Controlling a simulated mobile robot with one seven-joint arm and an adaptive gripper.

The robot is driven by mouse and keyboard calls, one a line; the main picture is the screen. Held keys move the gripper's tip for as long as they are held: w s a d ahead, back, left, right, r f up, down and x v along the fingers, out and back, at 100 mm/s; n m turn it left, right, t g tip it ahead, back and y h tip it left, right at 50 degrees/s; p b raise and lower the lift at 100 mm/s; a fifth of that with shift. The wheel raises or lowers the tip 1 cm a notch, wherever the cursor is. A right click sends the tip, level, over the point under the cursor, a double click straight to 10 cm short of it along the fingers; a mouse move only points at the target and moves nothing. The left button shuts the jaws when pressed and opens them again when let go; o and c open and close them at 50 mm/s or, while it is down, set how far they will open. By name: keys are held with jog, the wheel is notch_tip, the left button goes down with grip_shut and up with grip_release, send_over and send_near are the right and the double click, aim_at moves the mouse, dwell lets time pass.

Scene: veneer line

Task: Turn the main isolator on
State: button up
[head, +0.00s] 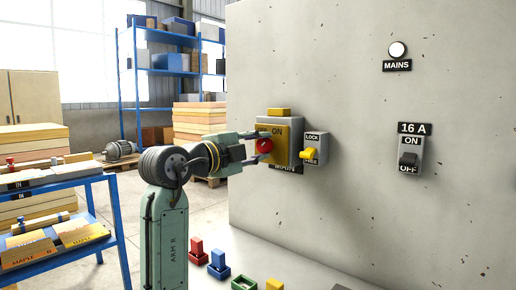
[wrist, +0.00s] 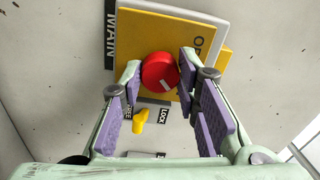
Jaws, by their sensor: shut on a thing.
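The main isolator is a grey box with a yellow plate (head: 283,155) on the wall, marked ON at its top, above a partly hidden MAIN label. Its round red knob (head: 264,146) sits on the plate; in the wrist view the knob (wrist: 159,71) shows a short white mark. My gripper (head: 260,147) is shut on the knob, with the purple-padded fingertips (wrist: 160,75) on either side of it. To its right is a grey lock unit (head: 317,143) marked LOCK and FREE. Its yellow lever (head: 308,154) sits by FREE.
A MAINS lamp (head: 397,49) on the wall looks white. Below it, a 16 A switch (head: 408,160) has its dark lever near OFF. A blue trolley (head: 118,220) with boards stands at left. Red, blue, green and yellow items (head: 218,264) lie below the panel.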

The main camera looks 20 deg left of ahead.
jog(key=o, duration=1.2)
jog(key=v, duration=1.2)
